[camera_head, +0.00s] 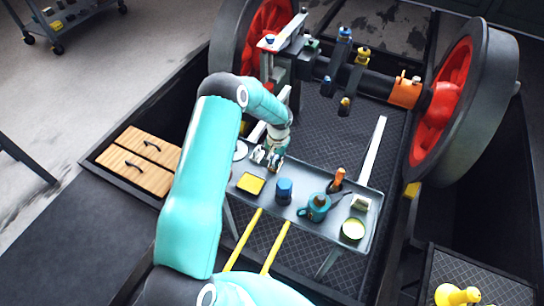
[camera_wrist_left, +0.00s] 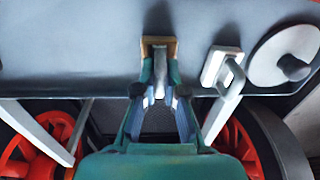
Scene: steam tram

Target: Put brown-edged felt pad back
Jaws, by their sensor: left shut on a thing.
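The brown-edged felt pad (camera_wrist_left: 174,44) has a brown rim and a pale handle in its middle. My left gripper (camera_wrist_left: 158,96) is shut on it, with the fingers on either side of the handle. The pad is over the far-left part of the grey tray table (camera_head: 305,222); I cannot tell whether it touches the surface. In the head view my left gripper (camera_head: 272,158) is at that tray end and largely hides the pad. A similar white-edged pad (camera_wrist_left: 214,66) is just beside it. My right gripper is not in view.
A pale disc with a dark knob (camera_wrist_left: 285,57) lies past the white pad. The tray also holds a yellow-rimmed square (camera_head: 250,183), a blue container (camera_head: 284,190), a teal oil can (camera_head: 315,208) and a round tin (camera_head: 353,230). Red wheels (camera_head: 452,92) stand behind.

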